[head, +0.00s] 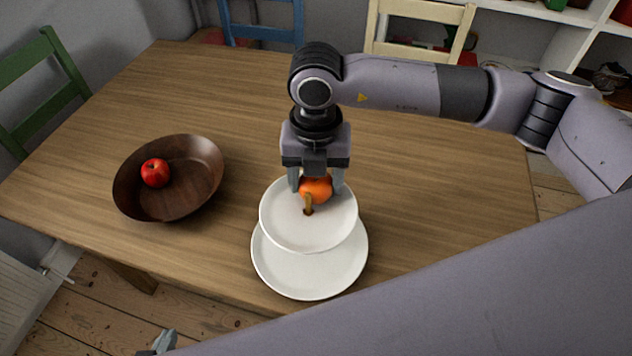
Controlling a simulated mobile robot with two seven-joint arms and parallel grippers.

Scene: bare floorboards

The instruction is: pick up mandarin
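The orange mandarin (316,191) sits on the upper plate of a white two-tier stand (288,221), behind the stand's gold-brown handle. My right gripper (316,184) points down from above, with one finger on each side of the mandarin. Its fingers are spread wide; whether they touch the fruit is hard to tell. The top of the mandarin is partly hidden by the gripper. My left gripper (160,343) shows only as a small grey tip at the bottom edge, away from the table, and its opening cannot be made out.
A dark wooden bowl (187,192) with a red apple (155,173) stands to the left on the wooden table (235,90). The lower white plate (310,275) lies near the table's front edge. Green (42,85), blue and cream chairs surround the table. The table's back left is clear.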

